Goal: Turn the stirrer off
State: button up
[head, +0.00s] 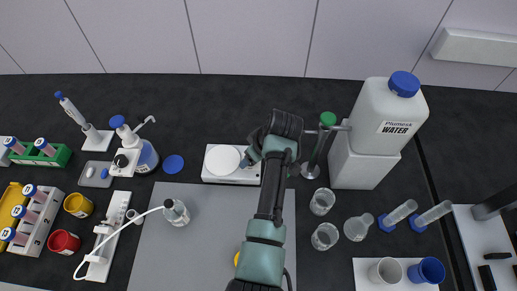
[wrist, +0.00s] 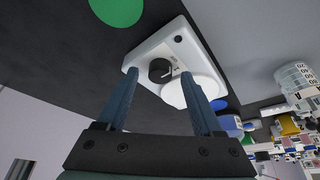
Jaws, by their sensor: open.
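The stirrer (head: 211,176) is a flat white box with a round white plate (head: 223,158) on top, on the dark bench at centre. In the wrist view the stirrer (wrist: 160,45) shows its white plate (wrist: 174,94) and a black round knob (wrist: 161,70) with a light pointer line. My gripper (wrist: 160,74) is open and empty, with its two fingers apart and the knob seen between their tips. The tips look short of the knob; I cannot tell the exact gap. In the head view my gripper (head: 250,157) is over the stirrer's right end and hides the knob.
A water canister (head: 380,122) on a white block and a green-topped stand (head: 327,119) are right of my arm. Beakers (head: 322,201) stand below them. The grey mat (head: 200,245) is mostly clear.

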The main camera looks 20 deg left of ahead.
jog(key=v, duration=1.2)
jog(key=shift+r+b, duration=0.15)
jog(key=shift+b, duration=0.2)
